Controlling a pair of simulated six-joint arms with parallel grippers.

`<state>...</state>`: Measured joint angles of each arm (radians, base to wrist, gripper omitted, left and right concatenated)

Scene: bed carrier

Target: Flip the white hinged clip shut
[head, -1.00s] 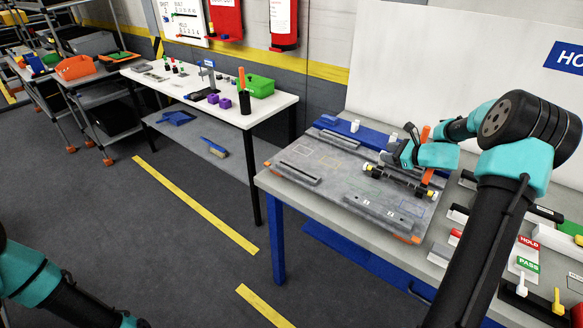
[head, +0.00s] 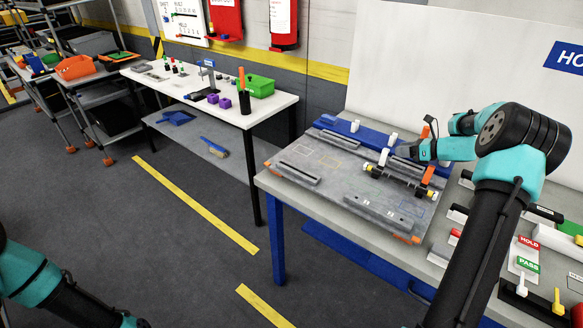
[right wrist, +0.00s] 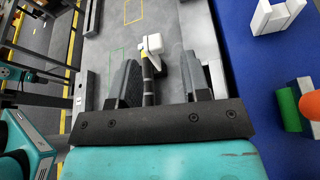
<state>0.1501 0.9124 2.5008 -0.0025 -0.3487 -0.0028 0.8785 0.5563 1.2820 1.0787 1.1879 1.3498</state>
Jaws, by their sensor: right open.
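A white hinged clip (head: 383,157) stands upright by a dark bar with yellow marks (head: 370,168) on the grey fixture plate. In the right wrist view the white clip (right wrist: 152,43) shows just beyond my fingertips, with the dark rod reaching back between them. My right gripper (head: 405,150) is just right of the clip and low over the plate. In the right wrist view its two dark fingers (right wrist: 160,64) are apart and hold nothing. Whether a finger touches the clip I cannot tell. My left gripper is out of view.
A blue strip (head: 374,134) with two white blocks (head: 355,126) lies along the plate's back. Orange upright parts (head: 427,177) stand close to my right gripper. The plate's left part (head: 300,160) is mostly open. Labelled blocks lie on the right.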

